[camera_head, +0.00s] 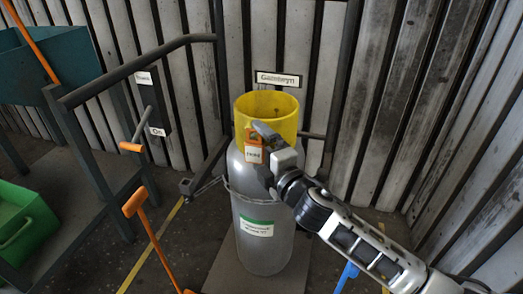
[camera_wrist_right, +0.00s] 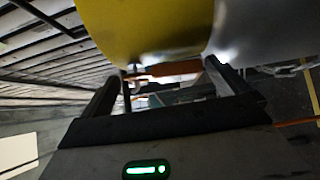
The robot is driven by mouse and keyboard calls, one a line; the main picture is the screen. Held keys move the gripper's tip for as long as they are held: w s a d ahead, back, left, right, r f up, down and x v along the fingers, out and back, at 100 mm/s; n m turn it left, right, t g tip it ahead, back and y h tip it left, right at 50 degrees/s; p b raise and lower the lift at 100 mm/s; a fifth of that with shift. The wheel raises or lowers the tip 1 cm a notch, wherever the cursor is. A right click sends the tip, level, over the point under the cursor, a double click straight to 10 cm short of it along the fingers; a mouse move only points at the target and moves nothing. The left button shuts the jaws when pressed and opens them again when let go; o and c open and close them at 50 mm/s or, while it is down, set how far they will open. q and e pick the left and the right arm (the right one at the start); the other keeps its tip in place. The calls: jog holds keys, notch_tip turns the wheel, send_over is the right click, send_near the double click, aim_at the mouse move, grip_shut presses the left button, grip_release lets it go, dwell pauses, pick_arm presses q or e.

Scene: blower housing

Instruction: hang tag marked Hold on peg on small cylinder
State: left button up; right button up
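The small cylinder (camera_head: 262,245) is grey, upright, with a yellow collar (camera_head: 275,102) on top. A tag (camera_head: 253,150), orange above with a white label, is at the front of the collar; its lettering is too small to read surely. My right gripper (camera_head: 262,138) is right beside the tag. In the right wrist view its two fingers (camera_wrist_right: 165,88) are wide apart, with the tag's orange part (camera_wrist_right: 172,69) between or just beyond them, against the yellow collar (camera_wrist_right: 150,30). A small dark peg-like bit shows there; I cannot tell whether the tag hangs on it. My left gripper is out of view.
A chain (camera_head: 207,188) runs around the cylinder. A dark cart frame (camera_head: 75,150) with a handrail stands at left, near orange-handled tools (camera_head: 134,202) and a green bin (camera_head: 25,225). A ribbed wall with a sign (camera_head: 278,78) stands close behind.

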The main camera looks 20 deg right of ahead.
jog(key=shift+s, duration=0.1)
jog(key=s+d, duration=0.3)
jog(key=s, duration=1.1)
pick_arm(q)
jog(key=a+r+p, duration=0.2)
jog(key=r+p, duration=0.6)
jog(key=p, duration=0.1)
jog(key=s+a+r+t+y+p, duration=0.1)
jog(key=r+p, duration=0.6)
jog(key=p, duration=0.2)
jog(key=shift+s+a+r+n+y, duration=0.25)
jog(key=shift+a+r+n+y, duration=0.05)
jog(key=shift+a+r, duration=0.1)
pick_arm(e)
jog(key=s+a+m+g, duration=0.6)
jog(key=s+m, duration=0.5)
jog(key=m, duration=0.7)
jog(key=shift+g, duration=0.5)
